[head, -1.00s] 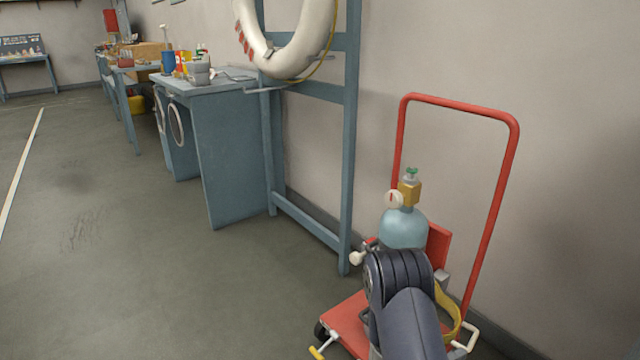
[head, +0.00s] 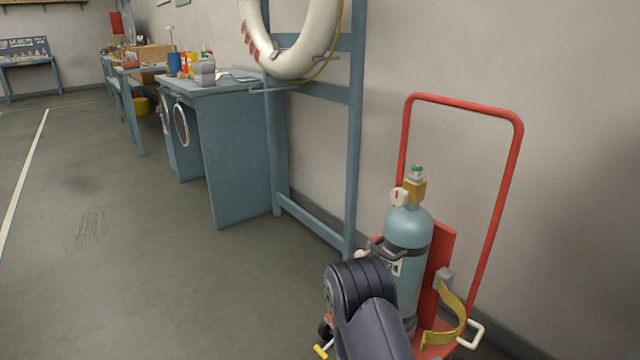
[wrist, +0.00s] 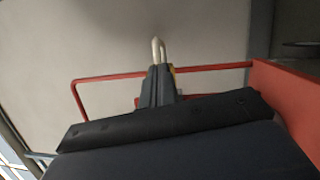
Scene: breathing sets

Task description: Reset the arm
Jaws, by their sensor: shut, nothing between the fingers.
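My gripper (wrist: 158,52) shows in the wrist view with its two slim fingers shut and nothing between them. Behind the fingers in that view is a red rail of the cart (wrist: 215,68). In the head view my dark arm rises from the bottom edge and hides the lower part of a blue gas cylinder (head: 408,232); my gripper itself cannot be made out there. The cylinder stands upright on a red cart (head: 515,160), with a brass valve and gauge on top. A yellow strap (head: 452,315) hangs loose at the cart's right side.
A blue-grey bench (head: 240,150) with small items stands to the left. A blue frame (head: 352,150) holding a white ring-shaped float (head: 310,50) stands between bench and cart. The wall is close behind the cart. The floor (head: 120,270) at the left is clear.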

